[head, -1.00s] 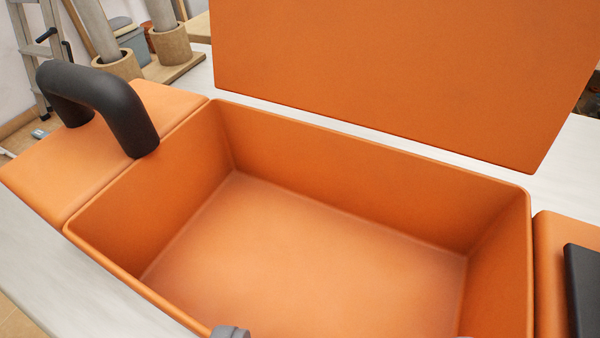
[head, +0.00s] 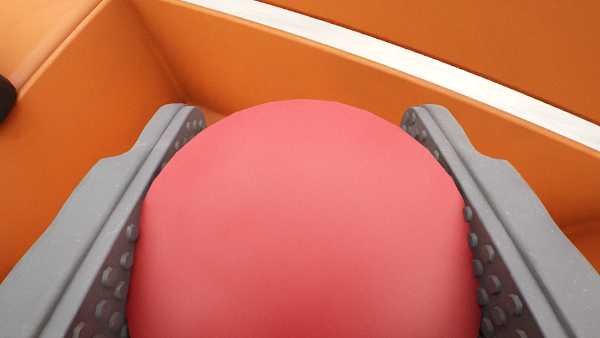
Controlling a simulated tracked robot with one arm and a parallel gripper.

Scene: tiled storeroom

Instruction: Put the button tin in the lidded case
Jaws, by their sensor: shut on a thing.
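A rounded pink-red thing, which I take to be the button tin (head: 305,220), fills the middle of the head view. My gripper (head: 300,120) is shut on it, with one grey studded finger against each side. The orange case (head: 310,75) is open, and its walls show behind and to both sides of the tin. The tin is over or inside the case; I cannot tell how high it is above the floor, which the tin and fingers hide. The raised orange lid (head: 480,40) shows at the top right.
A pale strip of surface (head: 400,62) runs between the case's back rim and the lid. A dark handle end (head: 5,98) shows at the left edge. The back left inner corner of the case is close beyond the left finger.

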